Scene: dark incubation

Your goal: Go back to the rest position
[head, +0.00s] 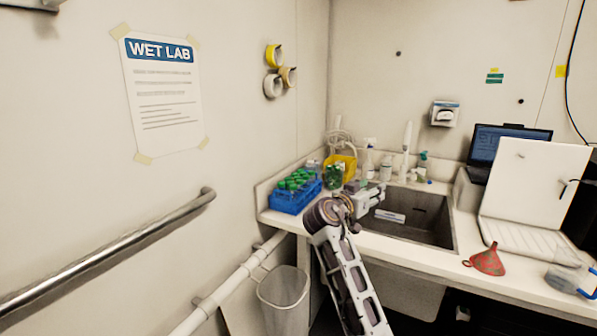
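One of my arms rises from the bottom edge, right of centre, and I take it for the right one. Its gripper (372,196) is over the counter, between the blue tube rack (293,200) and the sink (432,225). The fingers are small and partly hidden by the wrist, so I cannot tell whether they are open or shut, or whether they hold anything. The rack stands left of the wrist and holds several green-capped tubes (300,178). Another green item (334,174) shows just behind the wrist. My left gripper is not in view.
The counter (390,247) runs along the back wall. A yellow bin (347,164), bottles (386,168), a laptop (508,144), a white box with its lid up (532,180) and a red funnel (487,261) stand on it. A waste bin (284,293) and handrail (110,255) are left.

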